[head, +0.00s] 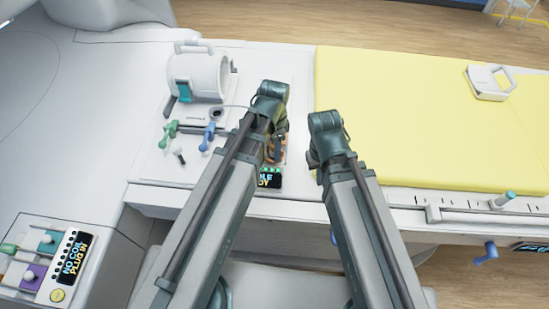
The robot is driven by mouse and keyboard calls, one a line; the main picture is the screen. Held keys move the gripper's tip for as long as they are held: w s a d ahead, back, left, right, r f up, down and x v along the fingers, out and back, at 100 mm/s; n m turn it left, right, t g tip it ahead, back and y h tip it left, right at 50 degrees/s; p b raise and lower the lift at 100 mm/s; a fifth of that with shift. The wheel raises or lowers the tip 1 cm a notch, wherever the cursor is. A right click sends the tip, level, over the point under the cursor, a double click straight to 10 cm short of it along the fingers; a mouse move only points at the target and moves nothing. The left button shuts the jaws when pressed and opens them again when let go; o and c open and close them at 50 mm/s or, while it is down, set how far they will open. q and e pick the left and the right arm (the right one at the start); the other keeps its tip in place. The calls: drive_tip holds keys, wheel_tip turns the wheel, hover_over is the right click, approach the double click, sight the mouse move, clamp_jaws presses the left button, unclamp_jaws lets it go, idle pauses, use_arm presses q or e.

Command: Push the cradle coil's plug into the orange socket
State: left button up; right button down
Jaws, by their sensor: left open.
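The cradle coil (207,76), a white cylinder with a teal band, stands on the white table at the upper left. A thin cable runs from its base to the right, toward my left wrist. My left gripper (276,150) points down, open, at a small orange patch (284,143) that looks like part of the orange socket. My arm hides most of the socket. I cannot make out the plug, which may be behind my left gripper. My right gripper (313,160) is apart to the right, its jaws mostly hidden by its own wrist.
A partly covered display (268,178) lies in front of the socket area. Green (170,132) and blue (208,135) handled parts stand left of my arm. A yellow mat (410,120) fills the right. A panel at lower left reads "NO COIL PLUG IN" (74,260).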

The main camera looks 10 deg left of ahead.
use_arm(q)
wheel_tip(320, 180, up, 14)
drive_tip(key=p, duration=1.3)
drive_tip(key=shift+f, duration=0.1)
drive_tip(key=shift+s+f, duration=0.1)
drive_tip(key=shift+f, duration=0.15)
drive_tip(key=s+d+f+n+b, duration=0.1)
drive_tip(key=s+f+n+b, duration=0.1)
drive_tip(key=f+b, duration=0.1)
drive_tip(key=s+f+n+b, duration=0.3)
drive_tip(key=s+d+f+n+y+b, duration=0.1)
drive_tip(key=s+f+n+b, duration=0.1)
drive_tip(key=f+b, duration=0.1)
drive_tip(key=shift+s+d+n, duration=0.25)
drive_tip(key=shift+d+n, duration=0.05)
drive_tip(key=shift+n, duration=0.1)
drive_tip(key=shift+s+f+n, duration=0.15)
drive_tip(key=shift+s+n, duration=0.1)
drive_tip(key=shift+n, duration=0.15)
drive_tip(key=shift+s+d, duration=0.1)
